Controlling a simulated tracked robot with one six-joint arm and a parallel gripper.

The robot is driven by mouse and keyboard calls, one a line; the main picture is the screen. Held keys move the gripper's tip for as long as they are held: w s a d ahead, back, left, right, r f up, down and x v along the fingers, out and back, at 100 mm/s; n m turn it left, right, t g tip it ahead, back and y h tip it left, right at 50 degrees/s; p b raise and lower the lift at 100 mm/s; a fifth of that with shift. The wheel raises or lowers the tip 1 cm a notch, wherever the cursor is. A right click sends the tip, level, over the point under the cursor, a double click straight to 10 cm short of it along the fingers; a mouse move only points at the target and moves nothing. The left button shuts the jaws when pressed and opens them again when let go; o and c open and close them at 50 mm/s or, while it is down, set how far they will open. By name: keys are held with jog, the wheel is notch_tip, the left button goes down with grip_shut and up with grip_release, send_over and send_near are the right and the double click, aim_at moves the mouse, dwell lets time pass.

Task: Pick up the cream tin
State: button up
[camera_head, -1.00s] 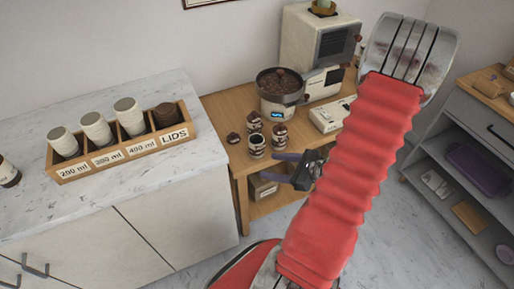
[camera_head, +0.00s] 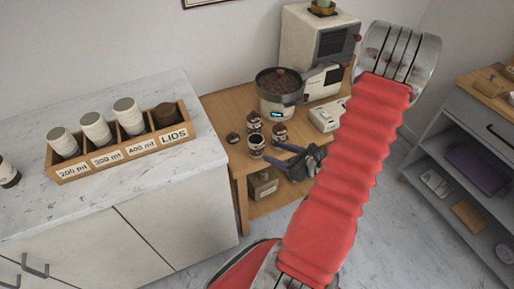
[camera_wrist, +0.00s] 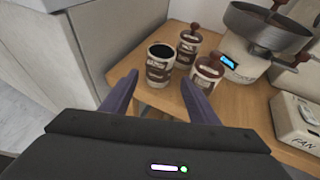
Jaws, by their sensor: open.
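Three small cream-and-brown tins stand close together on the wooden table. The nearest is an open tin (camera_head: 256,145) with dark contents. Behind it are a back tin (camera_head: 254,123) and a right tin (camera_head: 279,131), each with a brown knobbed lid. I cannot read the labels well enough to tell which is the cream tin. In the wrist view the open tin (camera_wrist: 160,63) stands just beyond and between my fingertips, with the right tin (camera_wrist: 206,72) beyond the right finger. My gripper (camera_head: 271,154) is open and empty, beside the open tin at the table's front edge.
A loose brown lid (camera_head: 233,138) lies left of the tins. A grinder (camera_head: 281,104) with a wide hopper and a white box (camera_head: 328,115) stand behind and right. The white counter (camera_head: 120,185) is close on the left. A box (camera_head: 263,184) sits on the lower shelf.

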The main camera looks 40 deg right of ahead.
aim_at(262, 146)
jog(key=shift+x, duration=2.8)
jog(key=shift+w, duration=0.15)
jog(key=shift+x, duration=2.65)
jog(key=c, duration=1)
jog(key=shift+r, duration=0.15)
jog(key=shift+r, duration=4.85)
